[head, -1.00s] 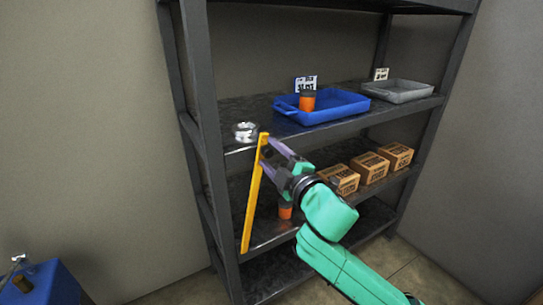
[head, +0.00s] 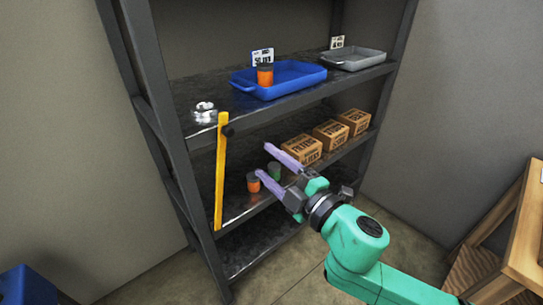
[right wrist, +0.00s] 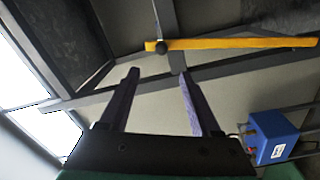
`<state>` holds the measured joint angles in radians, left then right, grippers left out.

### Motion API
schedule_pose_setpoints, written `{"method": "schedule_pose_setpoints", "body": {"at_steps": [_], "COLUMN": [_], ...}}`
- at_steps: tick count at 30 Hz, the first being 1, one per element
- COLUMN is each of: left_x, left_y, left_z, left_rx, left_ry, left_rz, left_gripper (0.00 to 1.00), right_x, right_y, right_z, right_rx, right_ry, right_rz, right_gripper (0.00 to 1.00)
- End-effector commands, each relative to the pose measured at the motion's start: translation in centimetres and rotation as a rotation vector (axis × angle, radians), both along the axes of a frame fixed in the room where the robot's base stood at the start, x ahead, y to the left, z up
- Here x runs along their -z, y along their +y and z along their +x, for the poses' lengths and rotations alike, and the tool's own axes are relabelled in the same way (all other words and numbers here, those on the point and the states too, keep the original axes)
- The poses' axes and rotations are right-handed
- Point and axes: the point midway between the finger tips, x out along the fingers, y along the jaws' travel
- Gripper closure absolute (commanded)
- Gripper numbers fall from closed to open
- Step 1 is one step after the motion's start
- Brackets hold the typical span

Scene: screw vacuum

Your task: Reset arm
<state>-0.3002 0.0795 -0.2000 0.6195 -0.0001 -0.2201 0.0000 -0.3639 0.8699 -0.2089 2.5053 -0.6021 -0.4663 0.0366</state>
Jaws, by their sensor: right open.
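My right gripper (head: 263,160) is open and empty, with its two purple fingers pointing left toward the shelf. It is right of a yellow bar (head: 221,170) with a black knob, apart from it in the picture. The bar hangs at the front left corner of the dark shelf rack (head: 178,100). In the right wrist view the open fingers (right wrist: 158,73) have nothing between them, and the yellow bar (right wrist: 240,43) runs across beyond them. My left gripper is not in view.
A blue tray (head: 295,83) with an orange can (head: 265,75), a grey tray (head: 352,57) and a silver part (head: 204,112) are on the upper shelf. Boxes (head: 331,133) and small cans (head: 253,182) are below. A wooden table (head: 525,235) stands right.

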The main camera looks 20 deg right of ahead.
Motion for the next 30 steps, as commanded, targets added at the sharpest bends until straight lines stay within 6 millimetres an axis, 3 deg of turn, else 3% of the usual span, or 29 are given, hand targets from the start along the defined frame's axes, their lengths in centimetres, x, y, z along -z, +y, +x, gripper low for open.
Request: {"method": "schedule_pose_setpoints", "body": {"at_steps": [16,19,20,23,25,28,30], "left_x": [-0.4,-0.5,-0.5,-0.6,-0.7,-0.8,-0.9], "left_y": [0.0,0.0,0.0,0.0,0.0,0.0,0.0], "left_z": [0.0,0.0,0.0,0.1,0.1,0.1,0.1], "left_rx": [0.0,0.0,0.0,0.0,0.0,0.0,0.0], "left_ry": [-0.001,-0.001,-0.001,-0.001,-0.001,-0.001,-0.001], "left_rz": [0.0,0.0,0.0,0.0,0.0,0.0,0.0], "left_gripper": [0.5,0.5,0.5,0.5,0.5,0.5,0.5], "right_x": [0.4,2.4,3.7,10.2,16.0,24.6,30.8], "right_y": [-0.1,-1.5,-2.3,-6.2,-9.5,-13.5,-15.8], "right_z": [-0.3,0.8,1.5,3.8,4.7,4.4,3.0], "right_rx": [-0.001,0.034,0.055,0.155,0.236,0.348,0.425], "right_ry": [0.006,0.05,0.076,0.208,0.324,0.49,0.609], "right_rz": [-0.003,0.003,0.009,0.043,0.081,0.145,0.195], "right_gripper": [0.36,0.36,0.36,0.36,0.36,0.36,0.36]}}
